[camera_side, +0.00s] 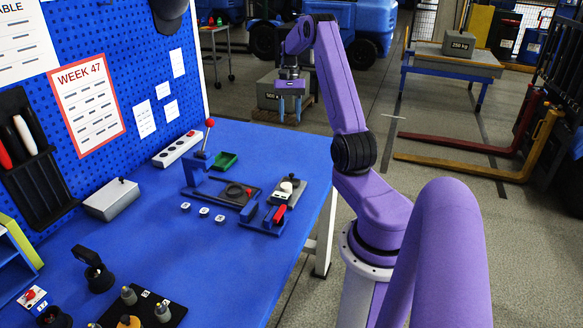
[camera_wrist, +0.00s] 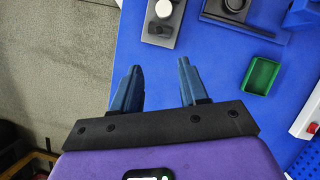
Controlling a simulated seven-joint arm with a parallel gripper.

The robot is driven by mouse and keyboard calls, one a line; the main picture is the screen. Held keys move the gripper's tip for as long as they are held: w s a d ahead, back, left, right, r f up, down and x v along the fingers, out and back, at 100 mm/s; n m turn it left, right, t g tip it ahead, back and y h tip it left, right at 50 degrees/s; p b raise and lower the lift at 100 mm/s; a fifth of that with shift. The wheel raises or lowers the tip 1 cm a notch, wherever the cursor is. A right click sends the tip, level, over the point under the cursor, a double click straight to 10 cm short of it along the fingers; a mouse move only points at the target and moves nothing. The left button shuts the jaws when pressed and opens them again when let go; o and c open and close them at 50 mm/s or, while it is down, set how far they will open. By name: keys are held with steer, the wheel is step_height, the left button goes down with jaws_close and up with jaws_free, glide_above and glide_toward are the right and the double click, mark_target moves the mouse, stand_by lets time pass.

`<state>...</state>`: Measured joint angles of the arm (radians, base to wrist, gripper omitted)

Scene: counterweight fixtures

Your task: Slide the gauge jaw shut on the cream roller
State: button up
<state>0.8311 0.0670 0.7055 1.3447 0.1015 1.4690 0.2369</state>
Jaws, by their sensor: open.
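A cream roller (camera_side: 286,187) sits on a small grey fixture plate (camera_side: 294,196) near the right edge of the blue bench. In the wrist view the cream roller (camera_wrist: 163,8) is at the top, on the grey plate (camera_wrist: 160,40). A small dark part (camera_wrist: 154,29) on the plate, perhaps the gauge jaw, lies close to the roller; I cannot tell whether they touch. My gripper (camera_wrist: 160,67) is open and empty, apart from the plate.
A blue fixture with a red handle (camera_side: 280,213) stands in front of the plate. A dark base with a ring (camera_side: 234,190) and a red-knobbed lever (camera_side: 209,123) stand to the left. A green tray (camera_side: 224,161) lies behind; it also shows in the wrist view (camera_wrist: 262,76).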

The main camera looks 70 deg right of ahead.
glide_toward(291, 179)
steer(key=x, duration=0.5)
steer(key=shift+s+a+f, duration=0.2)
steer(key=shift+f, duration=0.1)
